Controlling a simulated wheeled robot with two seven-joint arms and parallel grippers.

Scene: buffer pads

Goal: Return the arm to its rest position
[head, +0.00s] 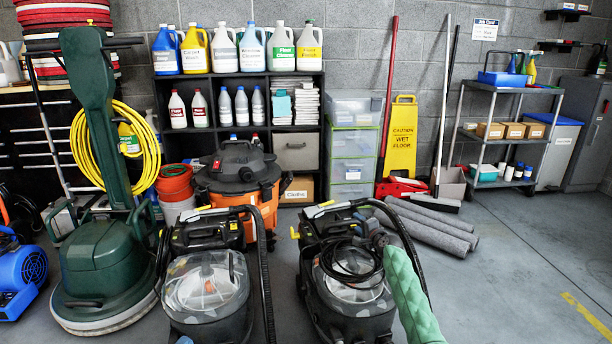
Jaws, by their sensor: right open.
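My right arm, in a green quilted cover, comes up from the bottom edge right of centre in the head view. My right gripper (377,240) is the small dark part at its far end, open, in front of the right-hand black carpet machine (352,310). I see nothing held in it; its fingers are hard to make out against the dark hoses. My left gripper is not in view. A stack of red, white and black buffer pads (65,12) is at the top left.
A second carpet machine (205,285), a green floor machine (100,262) and an orange vacuum (238,190) crowd the left and centre. Grey rolled mats (435,232) lie behind my right gripper. A shelf cart (505,125) stands farther right. The floor at right is clear.

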